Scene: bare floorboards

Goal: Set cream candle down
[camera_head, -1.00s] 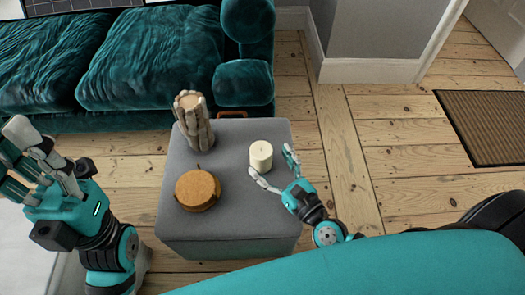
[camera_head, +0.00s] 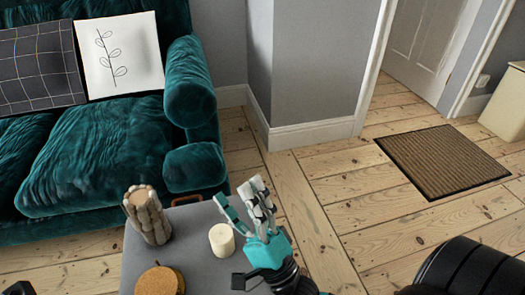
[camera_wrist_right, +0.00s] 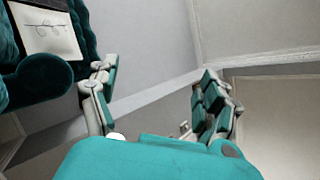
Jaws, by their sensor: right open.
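The cream candle (camera_head: 222,240) stands upright on the grey ottoman (camera_head: 195,225), near its right side. My right gripper (camera_head: 240,203) is open and empty, raised just to the right of the candle and apart from it. In the right wrist view its fingers (camera_wrist_right: 150,95) are spread with nothing between them; a small pale round patch (camera_wrist_right: 116,137) shows low there, perhaps the candle's top. My left gripper is out of the head view; only a dark part of my left arm shows at the bottom left edge.
A driftwood-style candle holder (camera_head: 147,217) and a round cork-coloured pot (camera_head: 158,281) also stand on the ottoman. A teal sofa (camera_head: 110,150) is behind it. A brown doormat (camera_head: 443,160) lies on open floorboards at right.

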